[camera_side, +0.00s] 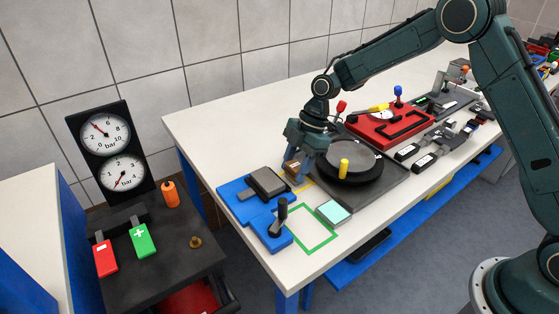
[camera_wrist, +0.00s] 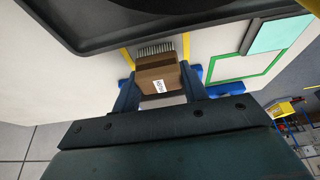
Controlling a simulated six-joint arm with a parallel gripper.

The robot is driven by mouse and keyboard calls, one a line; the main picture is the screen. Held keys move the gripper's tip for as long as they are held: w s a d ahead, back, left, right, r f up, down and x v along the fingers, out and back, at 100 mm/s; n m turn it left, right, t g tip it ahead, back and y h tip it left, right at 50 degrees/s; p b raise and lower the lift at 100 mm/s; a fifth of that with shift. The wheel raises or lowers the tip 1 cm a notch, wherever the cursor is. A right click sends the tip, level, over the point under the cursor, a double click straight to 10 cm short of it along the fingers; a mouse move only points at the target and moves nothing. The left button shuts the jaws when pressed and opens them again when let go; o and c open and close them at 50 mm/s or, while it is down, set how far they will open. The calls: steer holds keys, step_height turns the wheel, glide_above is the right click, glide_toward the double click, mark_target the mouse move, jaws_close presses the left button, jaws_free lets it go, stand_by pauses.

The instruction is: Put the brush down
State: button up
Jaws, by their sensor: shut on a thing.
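My gripper (camera_wrist: 160,88) is shut on the block, one finger at each side. In the side view the brush (camera_side: 292,167) hangs under my gripper (camera_side: 300,152), low over the white table. In the wrist view yellow strips (camera_wrist: 187,45) show on both sides of the bristles. I cannot tell whether the brush touches the table.
A dark round turntable (camera_side: 350,180) on a grey plate stands close at the right. A blue fixture with a grey block (camera_side: 268,183) is at the left. A blue lever base (camera_side: 272,231), a green outline (camera_side: 318,245) and a teal block (camera_side: 333,212) lie in front.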

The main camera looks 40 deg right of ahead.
steer(key=o, duration=1)
steer(key=shift+f, duration=0.1)
steer(key=shift+c, duration=0.2)
steer(key=v, duration=1.2)
